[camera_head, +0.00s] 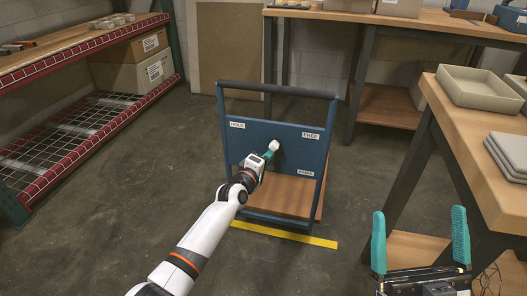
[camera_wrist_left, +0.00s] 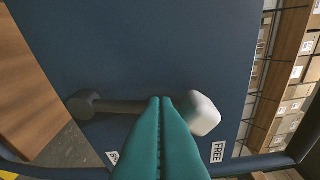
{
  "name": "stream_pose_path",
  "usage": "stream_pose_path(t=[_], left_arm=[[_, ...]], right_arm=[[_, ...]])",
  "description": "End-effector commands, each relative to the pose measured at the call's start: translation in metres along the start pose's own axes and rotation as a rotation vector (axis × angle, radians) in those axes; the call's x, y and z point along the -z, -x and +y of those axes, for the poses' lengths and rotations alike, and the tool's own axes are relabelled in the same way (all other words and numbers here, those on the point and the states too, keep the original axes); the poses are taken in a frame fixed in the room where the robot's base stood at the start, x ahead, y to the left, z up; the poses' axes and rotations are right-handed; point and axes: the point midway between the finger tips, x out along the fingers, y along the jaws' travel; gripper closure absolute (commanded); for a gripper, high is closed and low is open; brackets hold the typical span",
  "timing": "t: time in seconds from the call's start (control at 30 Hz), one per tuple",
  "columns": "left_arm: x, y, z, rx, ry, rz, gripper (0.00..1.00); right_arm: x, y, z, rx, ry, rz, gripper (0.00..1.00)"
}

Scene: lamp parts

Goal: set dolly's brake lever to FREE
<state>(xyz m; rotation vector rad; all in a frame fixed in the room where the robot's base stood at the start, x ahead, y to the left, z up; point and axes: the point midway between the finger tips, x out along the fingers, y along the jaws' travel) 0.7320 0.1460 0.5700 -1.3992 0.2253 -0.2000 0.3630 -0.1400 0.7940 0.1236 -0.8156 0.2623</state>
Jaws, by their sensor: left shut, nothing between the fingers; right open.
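The dolly (camera_head: 238,147) has a blue panel with labels HOLD (camera_head: 237,125), FREE (camera_head: 310,136) and BRAKE (camera_head: 305,173). The brake lever's white knob (camera_head: 274,146) shows at the panel's middle. In the left wrist view the grey lever arm runs from its pivot (camera_wrist_left: 82,104) to the white knob (camera_wrist_left: 204,114), which points towards the panel's top, between the HOLD and FREE sides. My left gripper (camera_wrist_left: 160,99) is shut and empty, its tips overlapping the lever just beside the knob; contact is unclear. My right gripper (camera_head: 419,210) is open and empty, away from the dolly.
A workbench (camera_head: 480,150) with a tray (camera_head: 478,88) and stacked grey plates (camera_head: 510,155) stands at right. A red-edged shelf rack (camera_head: 75,140) stands at left. A yellow floor strip (camera_head: 285,235) lies before the dolly. Another table (camera_head: 430,22) is behind.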

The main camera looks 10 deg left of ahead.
Motion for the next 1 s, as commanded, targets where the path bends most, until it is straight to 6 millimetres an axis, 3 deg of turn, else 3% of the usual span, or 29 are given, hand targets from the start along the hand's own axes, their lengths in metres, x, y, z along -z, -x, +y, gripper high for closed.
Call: stream_pose_path(t=[0.17, 0.4, 0.7, 1.0], left_arm=[[0.007, -0.002, -0.005, -0.023, -0.089, 0.0, 1.0], [0.016, -0.004, -0.004, -0.053, -0.21, 0.0, 1.0], [0.026, -0.006, -0.001, -0.076, -0.297, 0.001, 1.0], [0.031, -0.008, 0.0, -0.074, -0.296, 0.001, 1.0]], right_arm=[[0.044, 0.003, -0.007, 0.013, 0.015, 0.319, 0.0], [0.089, 0.031, -0.015, 0.032, 0.027, 0.671, 0.0], [0.115, 0.066, -0.022, 0.049, 0.034, 0.94, 0.0], [0.123, 0.084, -0.025, 0.057, 0.035, 1.06, 0.0]])
